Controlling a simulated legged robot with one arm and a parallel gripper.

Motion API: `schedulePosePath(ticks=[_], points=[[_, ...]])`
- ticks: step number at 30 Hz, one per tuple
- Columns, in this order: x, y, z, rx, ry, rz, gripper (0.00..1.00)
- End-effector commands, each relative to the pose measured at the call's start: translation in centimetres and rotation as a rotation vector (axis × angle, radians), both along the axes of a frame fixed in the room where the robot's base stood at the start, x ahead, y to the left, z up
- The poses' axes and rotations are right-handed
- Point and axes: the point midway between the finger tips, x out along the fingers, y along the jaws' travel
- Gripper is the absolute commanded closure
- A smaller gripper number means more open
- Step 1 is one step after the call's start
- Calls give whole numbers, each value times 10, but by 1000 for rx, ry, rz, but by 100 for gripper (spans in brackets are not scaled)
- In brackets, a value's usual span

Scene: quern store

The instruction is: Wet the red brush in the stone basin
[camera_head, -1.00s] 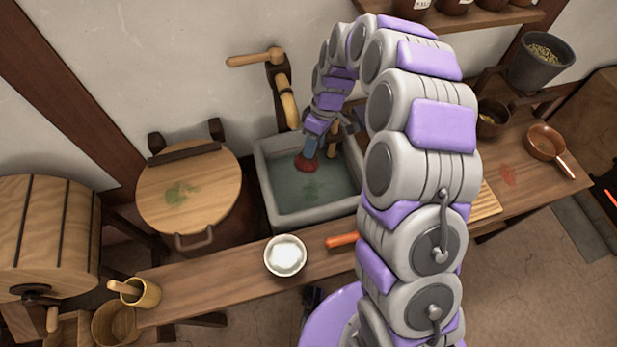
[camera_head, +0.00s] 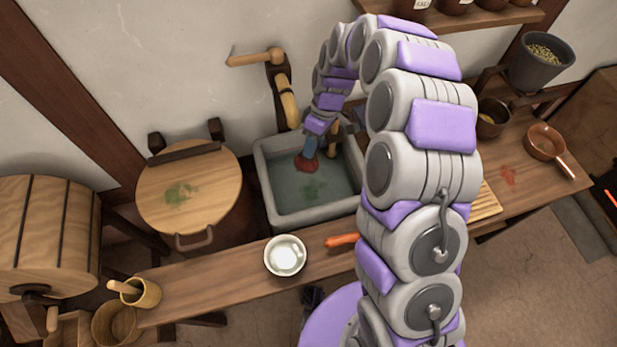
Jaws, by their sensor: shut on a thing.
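The grey stone basin (camera_head: 264,185) stands against the wall behind the bench and holds greenish water with a green patch in it. My gripper (camera_head: 312,143) points down inside the basin's outline, near its back side.
A wooden spout with a crank (camera_head: 282,95) rises behind the basin. A round lidded tub (camera_head: 190,195) stands to its left. On the bench (camera_head: 215,280) are a white bowl (camera_head: 285,258), an orange handle (camera_head: 342,240) and a wooden mortar (camera_head: 140,292). A copper pan (camera_head: 545,142) sits right.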

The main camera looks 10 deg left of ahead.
Motion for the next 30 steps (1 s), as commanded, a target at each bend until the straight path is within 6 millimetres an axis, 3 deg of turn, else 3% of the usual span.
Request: schedulePosePath(ticks=[11,24,30], points=[[0,0,3,0,0,0,89],[1,0,39,1,-3,0,90],[0,0,40,1,-1,0,90]])
